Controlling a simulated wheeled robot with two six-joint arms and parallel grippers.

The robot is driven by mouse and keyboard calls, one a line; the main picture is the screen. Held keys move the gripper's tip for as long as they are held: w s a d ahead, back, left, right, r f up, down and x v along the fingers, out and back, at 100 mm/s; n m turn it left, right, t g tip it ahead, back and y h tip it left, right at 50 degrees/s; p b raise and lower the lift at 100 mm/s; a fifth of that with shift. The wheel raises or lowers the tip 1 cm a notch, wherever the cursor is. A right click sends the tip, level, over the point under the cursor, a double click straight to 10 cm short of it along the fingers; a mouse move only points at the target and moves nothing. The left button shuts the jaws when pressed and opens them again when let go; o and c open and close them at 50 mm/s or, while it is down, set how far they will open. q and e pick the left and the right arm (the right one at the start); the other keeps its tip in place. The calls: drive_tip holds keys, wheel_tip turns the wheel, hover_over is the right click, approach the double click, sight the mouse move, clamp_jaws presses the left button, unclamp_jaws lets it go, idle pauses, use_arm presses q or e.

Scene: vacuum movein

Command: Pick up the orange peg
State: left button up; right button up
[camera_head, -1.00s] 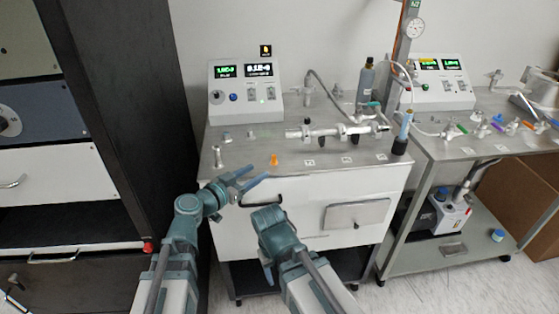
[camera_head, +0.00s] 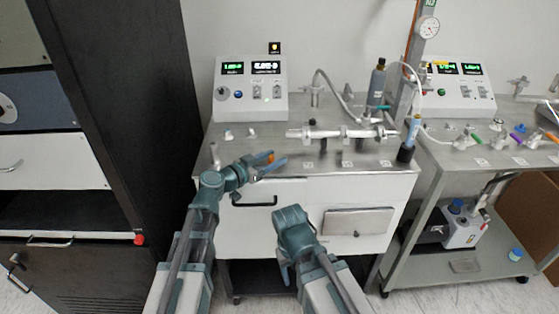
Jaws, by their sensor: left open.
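The orange peg (camera_head: 270,156) is a small bright piece near the front left edge of the metal bench top (camera_head: 225,146). Only its upper part shows, and the fingers of my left gripper (camera_head: 277,160) hide the rest. My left gripper is open, with its blue-grey fingertips around or right beside the peg; I cannot tell whether they touch it. My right gripper (camera_head: 287,272) hangs low in front of the white cabinet, away from the peg, and its jaws cannot be made out.
A metal tube assembly (camera_head: 342,133) lies along the bench behind the peg. A control box (camera_head: 250,90) stands at the back left. A dark bottle (camera_head: 377,82) and a blue tube in a black base (camera_head: 407,152) stand to the right. A dark cabinet (camera_head: 135,120) rises on the left.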

use_arm(q)
drive_tip(key=shift+a, duration=0.25)
drive_tip(key=shift+c, duration=0.2)
clamp_jaws()
drive_tip(key=shift+d+r, duration=0.1)
drive_tip(key=shift+r, duration=0.15)
